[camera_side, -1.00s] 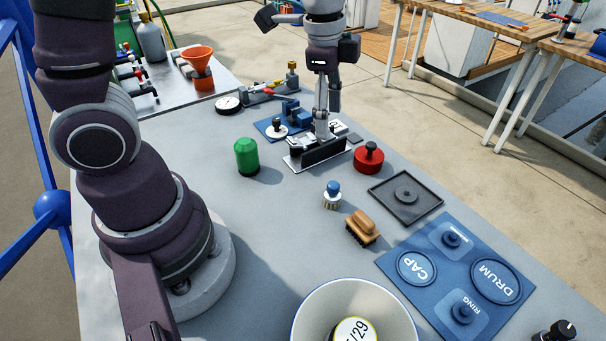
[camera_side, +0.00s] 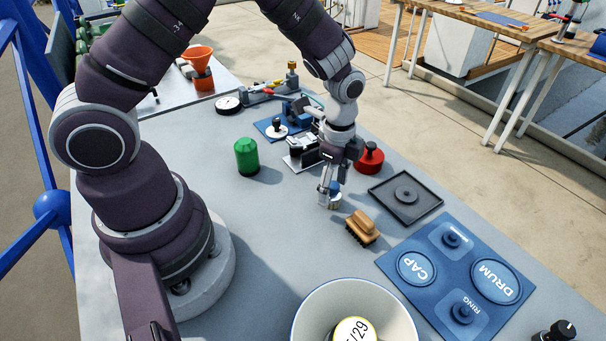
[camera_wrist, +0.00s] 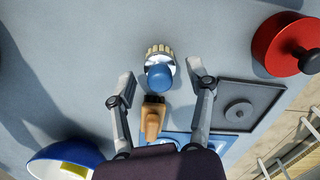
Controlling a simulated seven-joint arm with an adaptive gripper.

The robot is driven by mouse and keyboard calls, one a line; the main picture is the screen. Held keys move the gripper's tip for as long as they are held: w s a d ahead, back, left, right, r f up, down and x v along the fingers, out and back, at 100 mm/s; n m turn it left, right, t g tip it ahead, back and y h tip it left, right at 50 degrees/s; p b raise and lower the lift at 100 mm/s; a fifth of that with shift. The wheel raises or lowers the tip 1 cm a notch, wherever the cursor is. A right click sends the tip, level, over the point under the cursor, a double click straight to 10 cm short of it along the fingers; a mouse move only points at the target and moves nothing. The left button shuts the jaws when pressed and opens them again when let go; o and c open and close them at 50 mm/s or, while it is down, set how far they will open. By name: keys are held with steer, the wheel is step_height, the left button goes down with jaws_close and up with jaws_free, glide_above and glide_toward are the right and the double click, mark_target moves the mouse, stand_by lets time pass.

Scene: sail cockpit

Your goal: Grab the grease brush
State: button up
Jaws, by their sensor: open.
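Two brushes stand on the grey table, and I cannot tell by name which is the grease brush. One is small and round with a blue knob (camera_wrist: 160,77) and pale bristles (camera_wrist: 159,50). In the side view it is mostly hidden behind my gripper (camera_side: 330,202). The other has a wooden handle (camera_side: 364,223) and dark bristles, to the right and nearer the camera. My gripper is open, pointing down, with its fingers on either side of the blue-knobbed brush in the wrist view. Contact cannot be made out. The wooden brush (camera_wrist: 152,120) shows just below it there.
A red lidded container (camera_side: 369,158) stands behind my gripper, and a dark square tray (camera_side: 430,205) lies to the right. A blue labelled mat (camera_side: 455,275), a white bin (camera_side: 310,310) and a green cylinder (camera_side: 246,157) are around. Bare table lies left of the wooden brush.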

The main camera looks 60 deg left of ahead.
steer(key=shift+c, duration=0.4)
jaws_close()
